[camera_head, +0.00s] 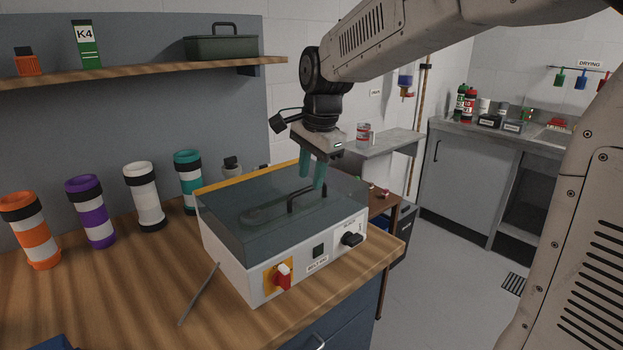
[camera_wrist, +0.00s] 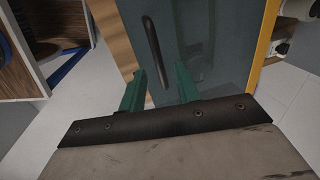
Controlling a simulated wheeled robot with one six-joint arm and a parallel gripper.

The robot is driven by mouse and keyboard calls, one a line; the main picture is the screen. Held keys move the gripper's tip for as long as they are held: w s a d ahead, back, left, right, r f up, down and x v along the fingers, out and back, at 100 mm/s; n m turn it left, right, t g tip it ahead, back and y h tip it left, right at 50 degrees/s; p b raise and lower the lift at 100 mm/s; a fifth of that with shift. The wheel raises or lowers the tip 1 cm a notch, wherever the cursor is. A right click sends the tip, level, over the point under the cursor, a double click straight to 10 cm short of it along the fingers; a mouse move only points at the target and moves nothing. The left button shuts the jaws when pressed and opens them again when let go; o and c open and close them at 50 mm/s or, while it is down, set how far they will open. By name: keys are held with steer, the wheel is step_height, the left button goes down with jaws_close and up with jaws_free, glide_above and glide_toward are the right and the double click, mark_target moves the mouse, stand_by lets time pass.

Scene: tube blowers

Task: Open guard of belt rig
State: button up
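The belt rig is a white box (camera_head: 240,275) on the wooden bench. Its smoky see-through guard (camera_head: 225,215) lies down over the top, with a dark belt loop faintly visible beneath. A black bar handle (camera_head: 292,200) stands on the guard and also shows in the wrist view (camera_wrist: 152,45). My gripper (camera_head: 313,178) is just above the guard, at the handle. Its green fingers are apart, and in the wrist view (camera_wrist: 160,80) the handle's near end lies between them. I cannot tell whether they touch it. The rig's front carries a red switch (camera_head: 282,277) and a black knob (camera_head: 351,239).
Several banded tubes, including an orange one (camera_head: 32,232) and a purple one (camera_head: 91,212), stand left of the rig. A thin grey rod (camera_head: 199,294) lies at its front left. A shelf (camera_head: 140,68) hangs behind. Open floor (camera_head: 430,285) lies to the right.

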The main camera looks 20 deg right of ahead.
steer(key=shift+w+a+f, duration=0.1)
steer(key=shift+w+f, duration=0.1)
steer(key=shift+f, duration=0.8)
jaws_close()
steer(key=shift+r, duration=0.1)
